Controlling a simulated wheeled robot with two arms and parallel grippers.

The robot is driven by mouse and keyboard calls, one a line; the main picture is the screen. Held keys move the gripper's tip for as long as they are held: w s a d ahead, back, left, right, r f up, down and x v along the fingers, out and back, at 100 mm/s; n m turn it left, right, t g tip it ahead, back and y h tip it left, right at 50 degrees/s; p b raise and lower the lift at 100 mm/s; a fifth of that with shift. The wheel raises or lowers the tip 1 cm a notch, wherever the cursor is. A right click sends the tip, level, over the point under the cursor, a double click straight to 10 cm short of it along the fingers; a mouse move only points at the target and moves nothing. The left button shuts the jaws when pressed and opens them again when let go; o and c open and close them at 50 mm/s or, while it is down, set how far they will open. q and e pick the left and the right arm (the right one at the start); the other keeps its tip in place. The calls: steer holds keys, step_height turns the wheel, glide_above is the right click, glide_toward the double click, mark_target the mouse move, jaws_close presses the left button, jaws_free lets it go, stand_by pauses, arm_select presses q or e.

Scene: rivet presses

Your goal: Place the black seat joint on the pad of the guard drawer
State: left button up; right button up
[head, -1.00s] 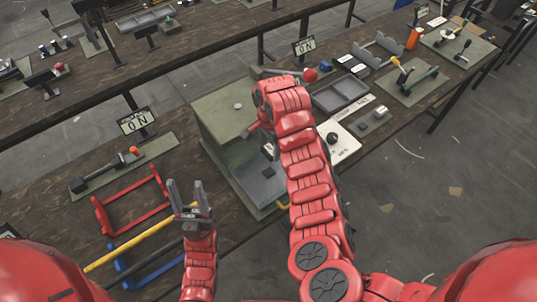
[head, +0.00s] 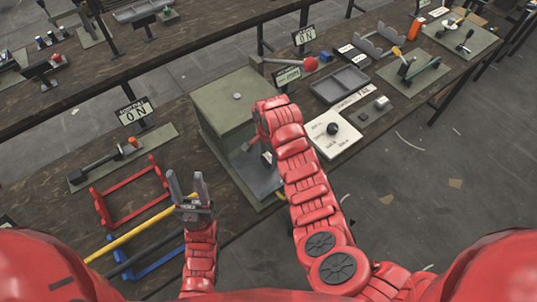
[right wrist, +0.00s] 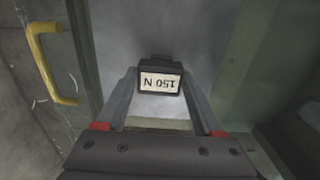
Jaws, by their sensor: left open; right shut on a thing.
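My right gripper (right wrist: 160,85) is shut on a small black block with a white "150 N" label (right wrist: 160,68), which looks like the black seat joint. In the head view this labelled piece (head: 267,158) shows small beside my right arm, inside the front opening of the green press housing (head: 225,100). The grey guard drawer (head: 258,182) lies under it, with a yellow handle (right wrist: 52,62) at its edge. I cannot make out the pad, or whether the block touches the drawer. My left gripper (head: 187,185) is open and empty, left of the press.
A red frame (head: 130,195) and yellow, black and blue bars lie left of the press. A lever with a red ball (head: 311,65) stands behind it. A white plate with a black knob (head: 332,130) and a grey tray (head: 341,84) are to the right.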

mark_target(268, 158)
steer(key=shift+f, duration=0.1)
steer(key=o, duration=1.4)
steer(key=shift+c, duration=0.2)
steer(key=shift+w+r+b, duration=0.1)
steer(key=shift+r+b, duration=0.2)
steer(key=shift+r, duration=0.1)
step_height(268, 158, up, 3)
steer(key=shift+b, duration=0.35)
step_height(268, 158, up, 8)
steer(key=p, duration=0.2)
steer(key=shift+r+p, duration=0.2)
steer(key=shift+p, duration=0.2)
